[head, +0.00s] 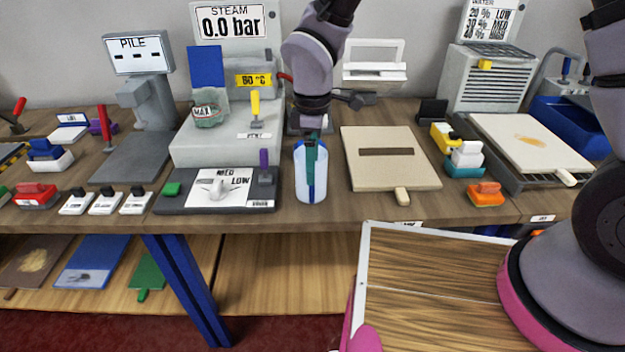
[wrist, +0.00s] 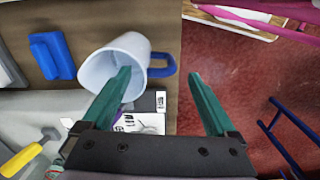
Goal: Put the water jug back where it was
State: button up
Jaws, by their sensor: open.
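The water jug (head: 299,178) is a pale, whitish cup with a blue handle, upright on the workbench close to its front edge. Its handle faces the front. In the wrist view the jug (wrist: 93,72) shows its open mouth, with the handle on the right. My gripper (head: 313,148) is open and points down at the jug from above. In the wrist view my gripper (wrist: 160,76) has one green finger over or inside the mouth and the other beyond the handle side. The wall and handle lie between the fingers. I cannot tell whether a finger touches the jug.
A beige board (head: 365,176) lies right of the jug. A dark plate with a white LOW/MED card (head: 205,192) and a purple-handled lever (head: 264,168) stands close on the left. The steam unit (head: 225,142) is behind left. A wood-topped surface (head: 440,262) is in front right.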

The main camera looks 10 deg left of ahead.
jog(key=shift+r, duration=1.45)
jog(key=w+d+r+m+t+y, duration=0.1)
jog(key=w+d+r+m, duration=0.35)
jog(key=d+r, duration=0.35)
jog(key=w+d+r+m+t, duration=0.1)
jog(key=w+d+r+m, duration=0.35)
jog(key=d+r, duration=0.35)
jog(key=s+d+r+m+t, duration=0.2)
jog(key=s+d+r+m, duration=0.2)
jog(key=d, duration=0.6)
jog(key=s+d+r+m+t+y, duration=0.1)
jog(key=s+d+r+m+t, duration=0.2)
jog(key=d+r+m, duration=0.6)
jog(key=shift+s+d+m, duration=0.75)
jog(key=shift+s+m, duration=0.05)
jog(key=shift+s, duration=0.25)
